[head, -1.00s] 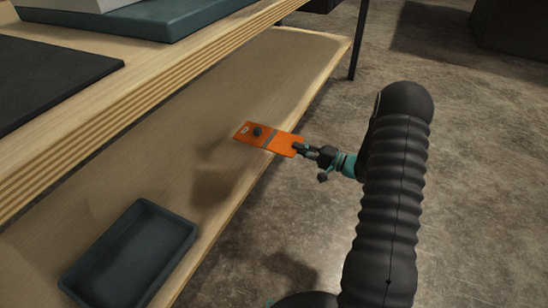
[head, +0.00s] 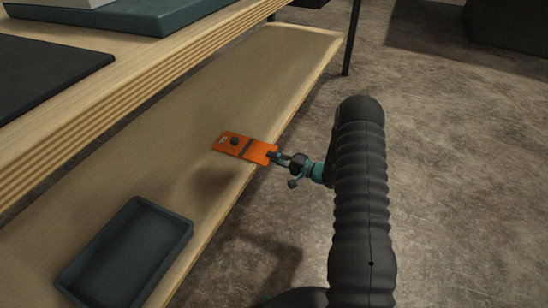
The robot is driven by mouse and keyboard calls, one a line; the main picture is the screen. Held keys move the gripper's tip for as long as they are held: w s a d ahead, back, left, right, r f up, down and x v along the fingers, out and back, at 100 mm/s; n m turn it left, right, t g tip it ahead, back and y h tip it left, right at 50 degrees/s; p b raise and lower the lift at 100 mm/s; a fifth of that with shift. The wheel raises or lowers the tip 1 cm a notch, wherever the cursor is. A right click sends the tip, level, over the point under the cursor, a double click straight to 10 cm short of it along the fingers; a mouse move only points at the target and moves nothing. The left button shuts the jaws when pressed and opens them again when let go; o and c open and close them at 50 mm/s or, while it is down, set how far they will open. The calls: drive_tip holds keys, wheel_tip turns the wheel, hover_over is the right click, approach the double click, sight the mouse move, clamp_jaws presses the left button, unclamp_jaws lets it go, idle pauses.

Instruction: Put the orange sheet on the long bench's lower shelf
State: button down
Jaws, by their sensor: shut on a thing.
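The sheet reaches over the wooden lower shelf (head: 270,75) of the long bench, near the shelf's front edge. A shadow lies on the shelf below and left of the sheet, and the sheet appears to be above the board. The exact gap cannot be told.
A dark blue-grey tray (head: 128,250) stands on the shelf's near part. The bench top (head: 130,88) overhangs the shelf at upper left, with a dark mat (head: 45,75) on it. A black leg (head: 352,40) stands at the far end. The shelf around the sheet is clear.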

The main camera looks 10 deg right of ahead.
drive_tip(key=shift+f+b, duration=0.3)
drive_tip(key=shift+b, duration=0.1)
drive_tip(key=shift+f+b, duration=0.4)
drive_tip(key=shift+b, duration=0.05)
drive_tip(key=c, duration=1.3)
unclamp_jaws()
drive_tip(key=shift+s, duration=0.1)
drive_tip(key=shift+r, duration=0.1)
